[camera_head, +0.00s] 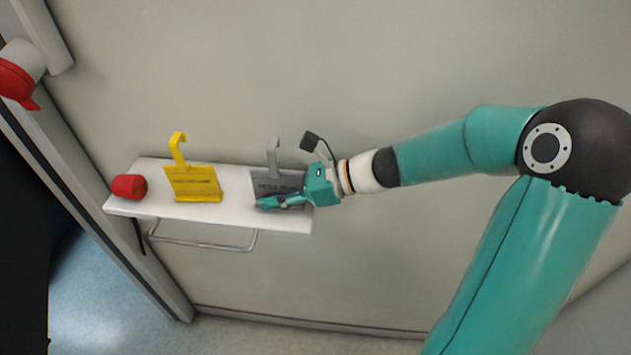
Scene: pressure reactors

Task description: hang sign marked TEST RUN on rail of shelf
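A white shelf (234,212) is mounted on the wall, with a thin metal rail (205,245) below its front edge. A yellow sign (195,183) with a hook on top stands on the shelf. A grey sign (272,178) with a similar hook stands at the shelf's right end. Both carry dark lettering too small to read, so I cannot tell which says TEST RUN. My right gripper (280,201) reaches in from the right, its fingers in front of the grey sign's lower part. Whether they grip it cannot be told. My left gripper is out of view.
A red cylindrical object (129,187) lies at the shelf's left end. A red and white fixture (20,78) is at the upper left. A grey vertical frame (110,235) runs left of the shelf. The wall below the rail is clear.

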